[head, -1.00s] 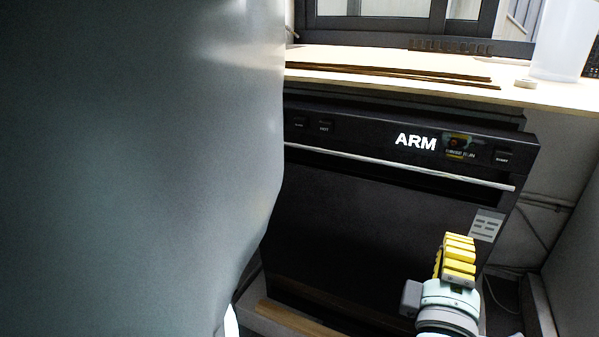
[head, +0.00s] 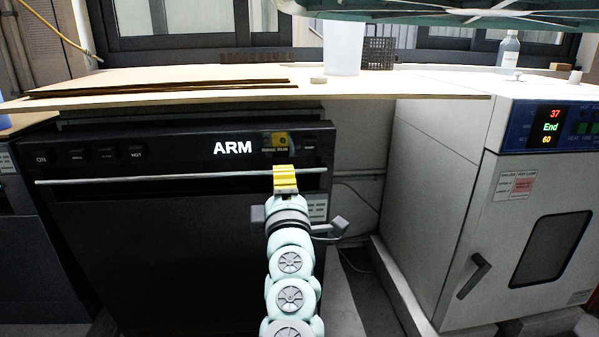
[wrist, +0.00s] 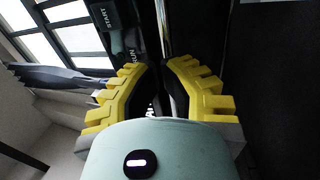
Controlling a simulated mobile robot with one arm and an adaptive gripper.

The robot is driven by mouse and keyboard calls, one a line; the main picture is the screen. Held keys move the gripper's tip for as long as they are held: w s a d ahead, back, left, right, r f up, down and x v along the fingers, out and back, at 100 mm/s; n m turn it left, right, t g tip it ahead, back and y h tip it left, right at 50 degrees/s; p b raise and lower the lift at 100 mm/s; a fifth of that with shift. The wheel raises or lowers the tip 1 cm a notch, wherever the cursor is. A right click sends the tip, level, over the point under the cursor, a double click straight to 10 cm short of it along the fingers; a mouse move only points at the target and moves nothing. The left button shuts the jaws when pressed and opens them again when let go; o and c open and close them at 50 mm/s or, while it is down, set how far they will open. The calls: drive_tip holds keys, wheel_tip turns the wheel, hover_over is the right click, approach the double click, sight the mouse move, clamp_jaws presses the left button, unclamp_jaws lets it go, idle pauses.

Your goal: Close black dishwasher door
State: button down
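The black dishwasher (head: 170,240) stands under the worktop, with its door upright or nearly so. I cannot tell whether a gap remains at its top edge. A silver handle bar (head: 120,178) crosses the door below the control panel (head: 190,150) marked ARM. My gripper (head: 285,178), with yellow ridged fingers, is in front of the panel near the bar's right end. In the wrist view, the fingers (wrist: 160,72) are apart and the bar (wrist: 165,28) runs toward the space between their tips. Contact with the bar or door cannot be told.
A pale worktop (head: 400,84) overhangs the dishwasher and carries dark flat boards (head: 160,86) and a white container (head: 343,48). A white oven (head: 470,200) with a lit display stands to the right. A narrow floor gap lies between the two machines.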

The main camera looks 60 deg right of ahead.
sight(281, 157)
drive_tip(key=shift+w+d+r, duration=0.1)
drive_tip(key=shift+w+d, duration=0.25)
drive_tip(key=shift+d, duration=0.15)
drive_tip(key=shift+g+y, duration=0.5)
drive_tip(key=shift+y, duration=0.2)
drive_tip(key=p+x, duration=0.3)
drive_tip(key=x, duration=0.4)
drive_tip(key=shift+p, duration=0.35)
drive_tip(key=shift+d+f, duration=0.15)
drive_tip(key=shift+f, duration=0.05)
drive_tip(key=shift+w, duration=0.1)
